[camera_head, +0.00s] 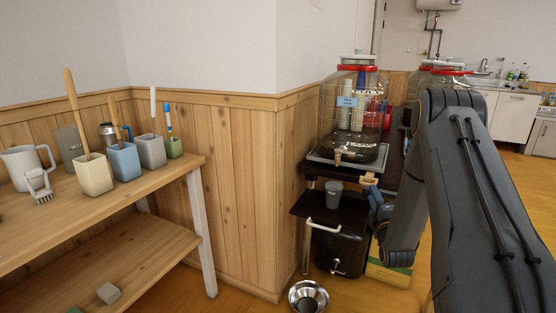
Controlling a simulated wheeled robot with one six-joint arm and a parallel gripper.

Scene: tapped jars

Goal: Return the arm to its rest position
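My arm reaches in from the right edge and bends down beside the dark jar stand (312,206). My gripper (374,196) is small and partly hidden by my own arm, just right of a grey cup (334,195). The cup stands upright on the stand's lower shelf, below the tap of a glass jar (350,115) with a red-rimmed lid. A gap shows between cup and gripper. I see nothing clearly held, and I cannot tell whether the fingers are open or shut.
A wooden bench (150,193) on the left holds a white pitcher (22,165), several pots and brushes. A metal bowl (308,297) lies on the floor in front of the stand. More jars (440,77) stand behind my arm. A wood-panelled wall corner (250,190) juts out between bench and stand.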

